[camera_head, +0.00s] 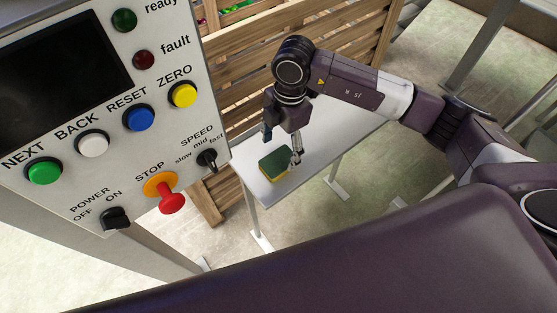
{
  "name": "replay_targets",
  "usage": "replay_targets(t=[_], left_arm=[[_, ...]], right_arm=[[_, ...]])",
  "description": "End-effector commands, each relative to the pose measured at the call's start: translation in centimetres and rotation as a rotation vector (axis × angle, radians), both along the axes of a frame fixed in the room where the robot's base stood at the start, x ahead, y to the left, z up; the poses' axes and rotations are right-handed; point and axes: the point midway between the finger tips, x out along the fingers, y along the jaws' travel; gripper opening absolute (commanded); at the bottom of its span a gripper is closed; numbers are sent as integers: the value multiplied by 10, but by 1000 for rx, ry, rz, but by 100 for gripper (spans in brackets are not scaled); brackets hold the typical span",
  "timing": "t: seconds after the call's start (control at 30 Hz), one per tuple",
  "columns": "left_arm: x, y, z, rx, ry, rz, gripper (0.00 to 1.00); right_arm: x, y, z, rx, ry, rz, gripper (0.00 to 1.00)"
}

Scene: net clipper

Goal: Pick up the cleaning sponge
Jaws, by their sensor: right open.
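The cleaning sponge (274,165) has a dark green top and a yellow lower layer. It lies on a small light grey table (330,128), close to the table's near left end. My right gripper (283,145) points down from above the table. Its fingers are apart, one at the left near the sponge's far side and one at the sponge's right edge. I cannot tell whether either finger touches the sponge. My left gripper is not in view.
A control panel (120,75) with a dark screen, coloured buttons, a red stop knob (171,203) and switches fills the left. A wooden slatted crate (240,60) stands behind the table. The table's right part is bare.

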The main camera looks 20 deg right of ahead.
Motion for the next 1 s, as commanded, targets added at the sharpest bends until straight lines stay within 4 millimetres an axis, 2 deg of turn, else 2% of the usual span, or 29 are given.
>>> replay_targets(t=[0.1,0.3,0.53,0.57,0.8,1.0], left_arm=[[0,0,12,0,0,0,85],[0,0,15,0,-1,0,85],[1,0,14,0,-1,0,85],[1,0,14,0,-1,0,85],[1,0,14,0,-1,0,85],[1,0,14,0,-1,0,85]], right_arm=[[-6,1,-16,0,6,1,67],[-6,3,-40,2,3,1,67],[-6,4,-42,2,1,2,67],[-6,4,-42,2,1,2,66],[-6,4,-42,3,2,2,40],[-6,4,-42,3,2,2,38]])
